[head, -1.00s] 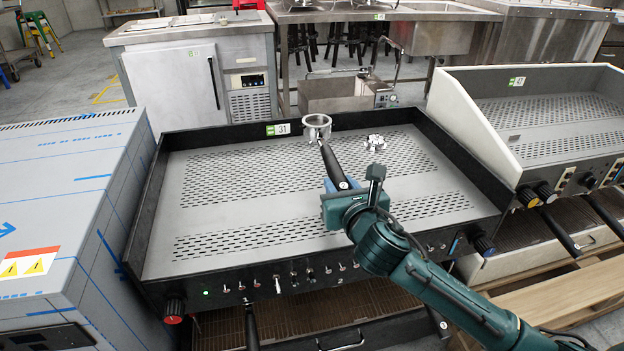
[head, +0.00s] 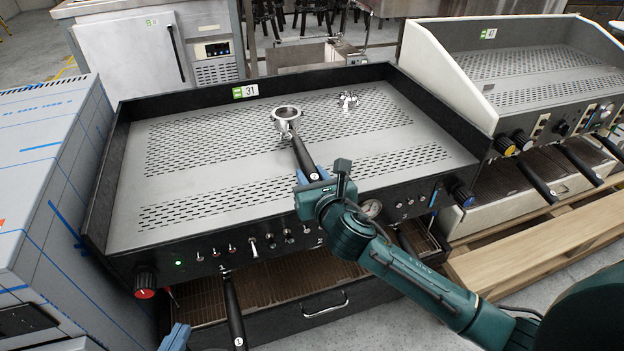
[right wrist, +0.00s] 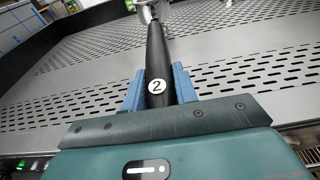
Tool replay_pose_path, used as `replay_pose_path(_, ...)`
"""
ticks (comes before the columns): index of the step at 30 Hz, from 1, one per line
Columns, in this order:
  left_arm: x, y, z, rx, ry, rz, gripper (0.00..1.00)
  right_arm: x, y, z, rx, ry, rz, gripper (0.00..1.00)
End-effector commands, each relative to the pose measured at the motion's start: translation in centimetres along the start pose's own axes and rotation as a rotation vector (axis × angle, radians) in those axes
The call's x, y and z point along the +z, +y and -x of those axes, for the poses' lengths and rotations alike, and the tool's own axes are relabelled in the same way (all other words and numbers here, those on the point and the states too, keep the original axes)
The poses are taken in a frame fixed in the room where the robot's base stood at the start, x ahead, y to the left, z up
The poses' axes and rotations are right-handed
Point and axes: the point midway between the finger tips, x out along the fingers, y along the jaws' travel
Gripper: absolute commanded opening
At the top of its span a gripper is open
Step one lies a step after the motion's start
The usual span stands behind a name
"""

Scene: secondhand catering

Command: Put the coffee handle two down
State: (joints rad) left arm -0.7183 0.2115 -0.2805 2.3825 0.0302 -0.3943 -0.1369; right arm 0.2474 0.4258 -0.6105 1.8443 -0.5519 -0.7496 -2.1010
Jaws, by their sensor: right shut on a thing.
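Coffee handle two (head: 303,155) has a black grip, a white "2" label and a metal basket at its far end. My right gripper (head: 315,186) is shut on its grip near the label end. The handle also shows in the right wrist view (right wrist: 157,55), between the blue fingers (right wrist: 157,90). Its basket points away from me over the slotted steel top of the coffee machine (head: 210,180). I cannot tell whether the basket touches the top. A blue tip of my left gripper (head: 175,338) shows at the bottom edge; its opening is hidden.
A small metal part (head: 348,100) lies on the top, right of the basket. Handle one (head: 234,318) sticks out below the front switches. Raised black walls edge the top's back and sides. A wrapped box (head: 50,220) stands left, another machine (head: 530,80) right.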

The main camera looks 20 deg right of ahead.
Motion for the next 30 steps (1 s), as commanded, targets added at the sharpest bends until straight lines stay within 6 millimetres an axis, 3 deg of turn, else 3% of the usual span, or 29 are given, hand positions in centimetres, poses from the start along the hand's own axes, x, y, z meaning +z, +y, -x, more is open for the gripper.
replay_pose_path(7,-0.1,0.0,0.0,0.000,0.002,0.001,0.00,0.1,0.0,0.0,0.001,-0.007,0.002,0.00)
replay_pose_path(8,-0.1,0.0,0.0,0.000,0.003,0.001,0.00,-0.1,0.0,0.0,0.000,0.000,0.002,0.31)
replay_pose_path(15,-0.1,0.0,0.0,0.000,0.003,0.001,0.00,-0.1,0.0,0.0,-0.001,0.000,0.001,0.50)
replay_pose_path(24,-0.1,0.1,0.1,0.002,0.000,0.002,0.00,0.2,0.0,0.1,0.000,0.001,0.001,0.50)
replay_pose_path(30,-0.6,0.1,0.6,0.006,-0.016,0.017,0.00,0.2,0.0,3.2,0.002,0.003,0.003,0.50)
